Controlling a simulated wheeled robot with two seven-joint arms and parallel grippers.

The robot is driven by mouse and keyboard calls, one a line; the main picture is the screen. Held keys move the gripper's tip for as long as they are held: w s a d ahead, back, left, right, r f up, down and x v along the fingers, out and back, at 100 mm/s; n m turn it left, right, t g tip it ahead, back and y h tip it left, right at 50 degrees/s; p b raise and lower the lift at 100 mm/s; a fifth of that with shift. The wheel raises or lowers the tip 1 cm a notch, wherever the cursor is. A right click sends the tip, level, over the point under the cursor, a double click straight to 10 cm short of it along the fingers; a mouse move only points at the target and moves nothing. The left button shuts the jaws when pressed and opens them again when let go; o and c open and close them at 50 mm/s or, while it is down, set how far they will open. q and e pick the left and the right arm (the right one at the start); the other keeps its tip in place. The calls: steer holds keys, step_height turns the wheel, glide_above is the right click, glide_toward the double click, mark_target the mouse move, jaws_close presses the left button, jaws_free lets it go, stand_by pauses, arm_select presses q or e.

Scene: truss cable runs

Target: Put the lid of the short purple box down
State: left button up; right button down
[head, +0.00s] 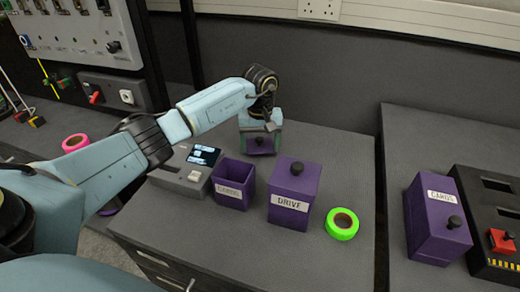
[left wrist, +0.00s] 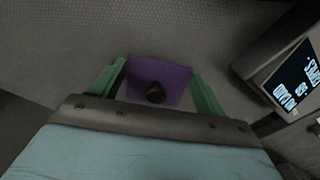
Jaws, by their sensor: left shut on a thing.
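The short purple box (head: 231,188), labelled CARDS, stands on the grey counter without a lid, its top open. Its lid (head: 258,149) is a purple square with a black knob, behind the box near the back of the counter. My left gripper (head: 260,143) is above the lid and shut on it. In the left wrist view the lid (left wrist: 160,82) sits between the two green fingers (left wrist: 155,88), with grey surface beyond it. I cannot tell whether the lid touches the counter. My right gripper is not in view.
A taller purple box (head: 293,196) labelled DRIVE, lidded, stands right of the short box, with green tape (head: 342,224) beside it. A grey device with a screen (head: 203,156) is at left. Another purple CARDS box (head: 437,225) stands on the right counter.

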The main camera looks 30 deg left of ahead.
mark_target(260, 150)
arm_select(q)
step_height(260, 150, down, 2)
steer(key=shift+f, duration=0.1)
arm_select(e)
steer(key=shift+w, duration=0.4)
arm_select(q)
steer(key=o, duration=0.9)
steer(key=shift+o, duration=0.2)
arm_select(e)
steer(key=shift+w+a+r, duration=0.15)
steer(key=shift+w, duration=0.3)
arm_select(q)
step_height(260, 150, up, 12)
steer(key=p, duration=0.1)
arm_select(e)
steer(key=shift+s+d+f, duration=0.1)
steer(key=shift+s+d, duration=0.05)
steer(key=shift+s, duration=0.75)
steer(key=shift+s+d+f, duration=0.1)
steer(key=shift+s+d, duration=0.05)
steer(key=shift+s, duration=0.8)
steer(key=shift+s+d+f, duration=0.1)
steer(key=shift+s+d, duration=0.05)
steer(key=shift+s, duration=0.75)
